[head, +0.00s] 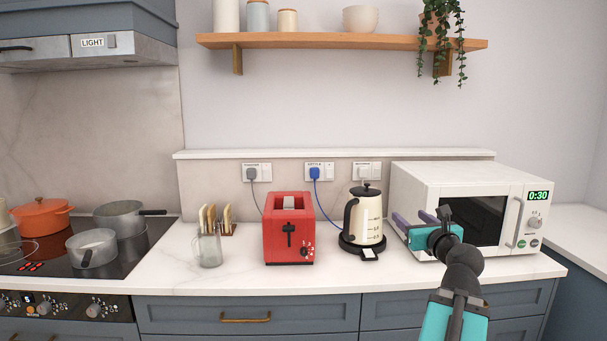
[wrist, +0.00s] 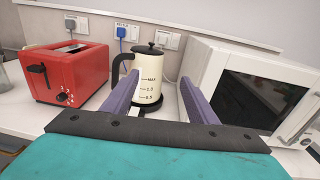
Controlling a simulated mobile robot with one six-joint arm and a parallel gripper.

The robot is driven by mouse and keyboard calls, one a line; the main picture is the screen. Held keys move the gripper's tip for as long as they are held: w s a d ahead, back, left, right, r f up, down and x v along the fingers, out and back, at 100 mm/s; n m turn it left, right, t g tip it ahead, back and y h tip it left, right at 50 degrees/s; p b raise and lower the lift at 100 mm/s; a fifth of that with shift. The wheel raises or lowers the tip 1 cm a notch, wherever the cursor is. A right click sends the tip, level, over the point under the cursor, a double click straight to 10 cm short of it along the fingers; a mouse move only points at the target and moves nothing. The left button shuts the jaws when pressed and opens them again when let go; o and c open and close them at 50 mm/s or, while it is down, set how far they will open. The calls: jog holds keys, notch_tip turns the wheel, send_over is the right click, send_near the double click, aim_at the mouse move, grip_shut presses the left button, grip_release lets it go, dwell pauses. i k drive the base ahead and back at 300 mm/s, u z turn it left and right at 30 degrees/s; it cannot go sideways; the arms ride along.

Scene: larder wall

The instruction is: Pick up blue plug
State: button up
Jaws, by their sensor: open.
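The blue plug (head: 314,173) sits in the middle wall socket (head: 328,172), behind and between the toaster and the kettle. A blue cord runs down from it behind the kettle. The blue plug also shows in the wrist view (wrist: 121,33), at the upper middle-left. My gripper (head: 415,219) is open and empty in front of the microwave, to the right of and below the plug. In the wrist view its two purple fingers (wrist: 158,88) are spread apart, with the kettle seen between them. The gripper is well apart from the plug.
The cream kettle (head: 368,220) stands on its black base. The red toaster (head: 289,240) is to its left, the white microwave (head: 465,190) to its right. A grey plug (head: 251,174) is in the left socket. A wooden shelf (head: 340,41) hangs above; the wall between is clear.

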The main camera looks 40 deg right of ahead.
aim_at(314, 172)
jog(key=z, duration=0.05)
jog(key=i, duration=1.5)
